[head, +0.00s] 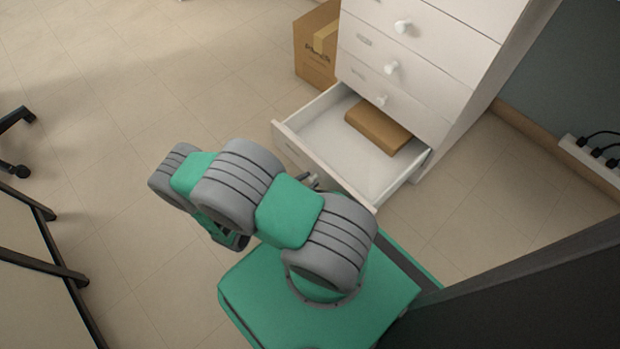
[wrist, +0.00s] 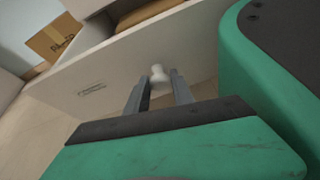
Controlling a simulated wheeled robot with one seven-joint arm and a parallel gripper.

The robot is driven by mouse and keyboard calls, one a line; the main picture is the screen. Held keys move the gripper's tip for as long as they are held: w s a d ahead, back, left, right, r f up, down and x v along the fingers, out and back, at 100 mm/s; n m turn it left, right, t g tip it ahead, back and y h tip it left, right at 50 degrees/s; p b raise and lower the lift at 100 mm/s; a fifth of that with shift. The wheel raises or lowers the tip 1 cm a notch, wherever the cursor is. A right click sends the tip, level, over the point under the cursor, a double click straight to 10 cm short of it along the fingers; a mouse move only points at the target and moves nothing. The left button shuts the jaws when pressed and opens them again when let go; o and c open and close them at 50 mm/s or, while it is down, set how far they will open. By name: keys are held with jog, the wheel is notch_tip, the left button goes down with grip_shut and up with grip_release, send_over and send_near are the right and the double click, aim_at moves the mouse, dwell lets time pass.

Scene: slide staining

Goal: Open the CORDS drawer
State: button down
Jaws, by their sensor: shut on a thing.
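The open drawer (head: 315,163) is the lowest one I see in the white cabinet and is pulled well out. A flat brown package (head: 378,127) lies inside it. In the wrist view the drawer front (wrist: 120,75) has a label holder, whose text I cannot read, and a white knob (wrist: 158,76). My gripper (wrist: 160,85) is at the knob, its two fingers on either side, shut on it. In the head view my arm hides most of the gripper and knob.
Closed drawers with white knobs (head: 403,27) are above the open one. A cardboard box (head: 315,45) stands left of the cabinet. A power strip (head: 590,160) is at the right wall. A dark panel (head: 520,300) is at lower right. The floor at left is mostly clear.

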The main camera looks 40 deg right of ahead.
jog(key=shift+s+f, duration=0.1)
jog(key=shift+s, duration=0.05)
jog(key=c, duration=1.1)
grip_release()
jog(key=shift+a+r, duration=0.25)
jog(key=shift+a, duration=0.1)
jog(key=p+v, duration=0.2)
jog(key=v, duration=0.5)
